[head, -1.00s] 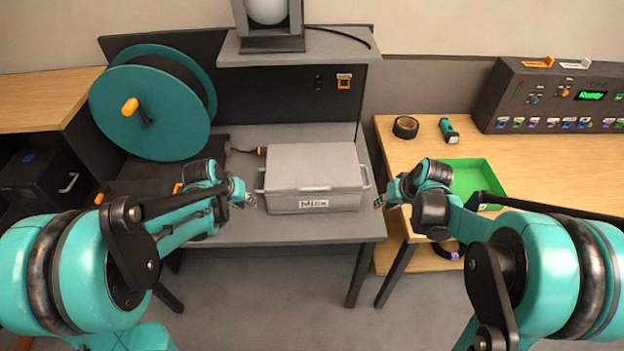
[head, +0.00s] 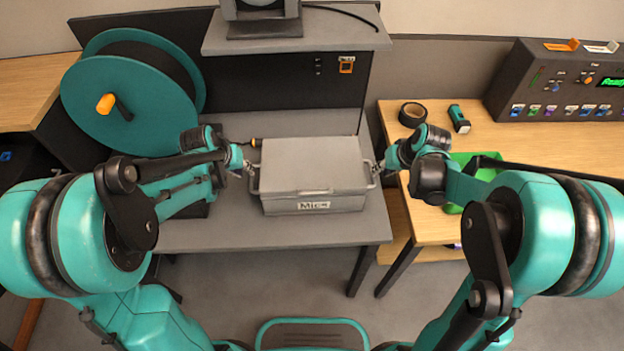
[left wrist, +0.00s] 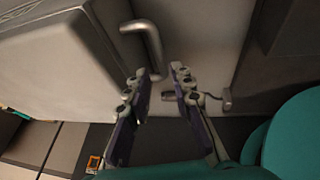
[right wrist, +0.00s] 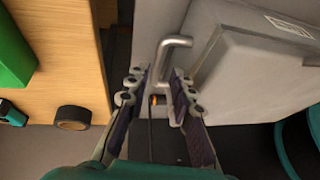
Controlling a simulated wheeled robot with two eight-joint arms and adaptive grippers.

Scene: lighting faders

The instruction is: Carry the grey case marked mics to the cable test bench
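The grey case (head: 312,168), with a label reading Mics, sits flat on a grey desk (head: 215,235). It has a bar handle at each end. My left gripper (head: 246,169) is at the case's left handle; in the left wrist view its fingers are apart near that handle (left wrist: 153,42). My right gripper (head: 375,170) is at the right handle; in the right wrist view its fingers are apart, with the handle (right wrist: 164,55) between or just beyond the tips. I cannot tell which surface is the cable test bench.
A teal cable reel (head: 92,98) stands left of the case. A grey shelf (head: 350,32) rises behind it. A wooden table (head: 492,128) at the right holds a tape roll (head: 412,114), a torch (head: 459,118), a green tray (head: 455,209) and a control panel (head: 560,85).

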